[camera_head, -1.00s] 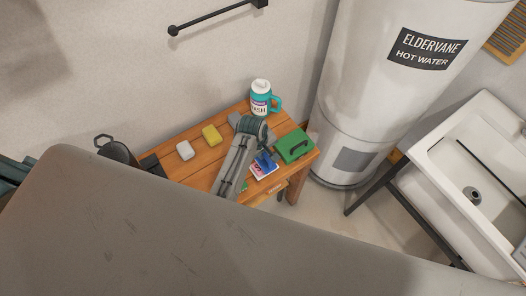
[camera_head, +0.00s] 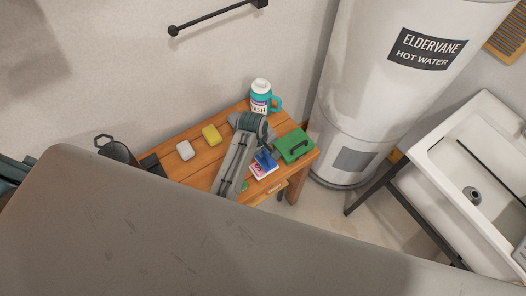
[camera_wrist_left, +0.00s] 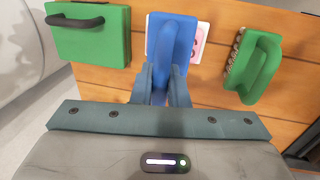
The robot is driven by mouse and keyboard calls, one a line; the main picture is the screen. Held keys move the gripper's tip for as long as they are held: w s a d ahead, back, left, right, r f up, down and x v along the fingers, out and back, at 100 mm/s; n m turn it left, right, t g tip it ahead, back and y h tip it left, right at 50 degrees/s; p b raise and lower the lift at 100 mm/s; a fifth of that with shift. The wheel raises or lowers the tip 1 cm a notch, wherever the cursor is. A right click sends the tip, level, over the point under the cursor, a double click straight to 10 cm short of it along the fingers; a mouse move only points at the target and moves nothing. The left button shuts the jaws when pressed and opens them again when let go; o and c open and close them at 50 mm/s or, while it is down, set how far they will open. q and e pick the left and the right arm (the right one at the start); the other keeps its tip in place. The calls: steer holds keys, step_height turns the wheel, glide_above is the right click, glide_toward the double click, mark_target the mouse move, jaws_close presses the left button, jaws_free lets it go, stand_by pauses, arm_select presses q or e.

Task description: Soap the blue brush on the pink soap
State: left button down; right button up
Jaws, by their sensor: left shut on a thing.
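The blue brush (camera_head: 266,158) is held in my left gripper, which is shut on its handle. In the left wrist view, the blue brush (camera_wrist_left: 172,38) points away from my left gripper (camera_wrist_left: 163,84). The pink soap (camera_wrist_left: 198,42) sits in a white-edged, flat square piece on the wooden table, and the brush covers most of it. In the head view the pink soap (camera_head: 262,172) shows just below the brush. I cannot tell whether the brush touches the soap. My right gripper is not in view.
A green block with a dark handle (camera_head: 296,146) stands right of the brush; a green brush (camera_wrist_left: 258,66) lies on its other side. A yellow sponge (camera_head: 211,135), a white bar (camera_head: 185,150) and a teal-and-white jug (camera_head: 260,97) share the table (camera_head: 202,167). A sink (camera_head: 455,150) stands right.

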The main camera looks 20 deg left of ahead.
arm_select(q)
steer(key=shift+r, duration=2.65)
steer(key=shift+s, duration=0.1)
